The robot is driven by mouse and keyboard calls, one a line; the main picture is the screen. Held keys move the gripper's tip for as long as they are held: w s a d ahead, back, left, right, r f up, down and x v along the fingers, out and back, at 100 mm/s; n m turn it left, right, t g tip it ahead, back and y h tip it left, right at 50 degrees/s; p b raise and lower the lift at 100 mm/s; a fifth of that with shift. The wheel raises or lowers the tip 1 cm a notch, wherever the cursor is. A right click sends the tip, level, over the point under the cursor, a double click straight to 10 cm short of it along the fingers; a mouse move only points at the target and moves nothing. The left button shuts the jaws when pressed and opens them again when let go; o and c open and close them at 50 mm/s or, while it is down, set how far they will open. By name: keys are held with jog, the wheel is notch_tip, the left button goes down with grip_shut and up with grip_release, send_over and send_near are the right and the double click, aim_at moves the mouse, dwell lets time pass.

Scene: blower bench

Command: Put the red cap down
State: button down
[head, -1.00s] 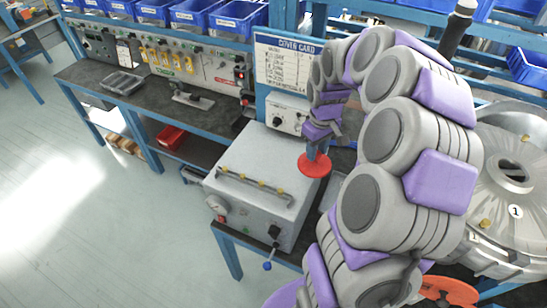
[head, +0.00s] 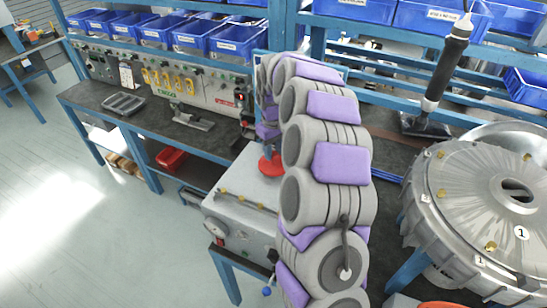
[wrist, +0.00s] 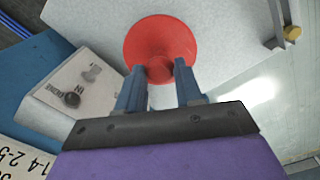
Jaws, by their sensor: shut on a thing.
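The red cap (wrist: 160,42) is a round red disc with a short stem, held at the tips of my gripper (wrist: 158,75) in the wrist view. The two blue fingers are closed on its stem. In the head view the red cap (head: 271,163) shows at the left edge of my arm, over the back of the grey box (head: 245,185). My gripper (head: 268,145) is mostly hidden behind my arm there. I cannot tell whether the cap touches the box top.
The box has a handle rail with yellow knobs (head: 245,201) on top. A large round metal housing (head: 480,200) stands at the right. A black upright tool (head: 440,80) stands behind it. A dark bench (head: 150,110) with blue bins (head: 235,42) is at the back left.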

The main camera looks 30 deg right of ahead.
aim_at(274, 153)
notch_tip(274, 153, down, 3)
jog(key=shift+d+f, duration=0.1)
jog(key=shift+f, duration=0.05)
jog(key=shift+f, duration=0.2)
jog(key=c, duration=0.7)
grip_release()
jog(key=shift+c, duration=0.2)
